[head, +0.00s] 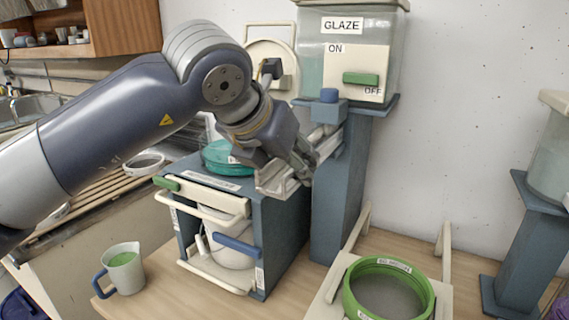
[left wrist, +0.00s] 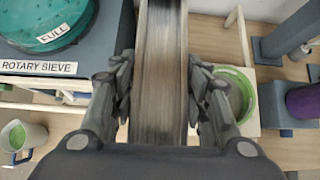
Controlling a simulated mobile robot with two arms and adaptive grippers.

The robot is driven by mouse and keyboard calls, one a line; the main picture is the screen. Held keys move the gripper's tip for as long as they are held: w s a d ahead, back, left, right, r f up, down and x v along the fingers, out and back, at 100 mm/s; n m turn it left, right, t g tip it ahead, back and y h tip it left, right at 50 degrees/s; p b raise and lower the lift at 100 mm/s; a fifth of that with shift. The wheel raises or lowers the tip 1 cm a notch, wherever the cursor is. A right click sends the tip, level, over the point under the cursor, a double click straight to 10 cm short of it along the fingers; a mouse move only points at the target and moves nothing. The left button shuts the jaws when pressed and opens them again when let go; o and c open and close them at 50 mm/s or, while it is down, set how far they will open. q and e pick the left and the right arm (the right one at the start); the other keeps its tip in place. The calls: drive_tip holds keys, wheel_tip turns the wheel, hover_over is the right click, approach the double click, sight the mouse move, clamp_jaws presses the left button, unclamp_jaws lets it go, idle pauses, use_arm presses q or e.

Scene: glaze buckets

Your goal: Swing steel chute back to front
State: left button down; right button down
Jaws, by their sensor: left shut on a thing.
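The steel chute (head: 275,183) is a grey trough that reaches from the blue stand (head: 340,180) toward the front left, its free end by the top right edge of the rotary sieve box (head: 285,220). My left gripper (head: 300,165) is at the chute and partly hides it in the head view. In the left wrist view the chute (left wrist: 160,45) runs between the two fingers of my left gripper (left wrist: 160,88), which is shut on it. The glaze tank (head: 312,70) with a green ON/OFF handle (head: 361,79) stands above. My right gripper is not in view.
A teal lid (head: 219,155) marked FULL in the wrist view (left wrist: 45,20) sits on the sieve box. A green-rimmed sieve (head: 390,262) stands on a pale frame at the front right. A jug (head: 124,268) of green liquid stands at left.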

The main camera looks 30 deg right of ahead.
use_arm(q)
drive_tip(key=c, duration=0.9)
unclamp_jaws()
drive_tip(key=v, duration=1.2)
drive_tip(key=shift+d+f, duration=0.1)
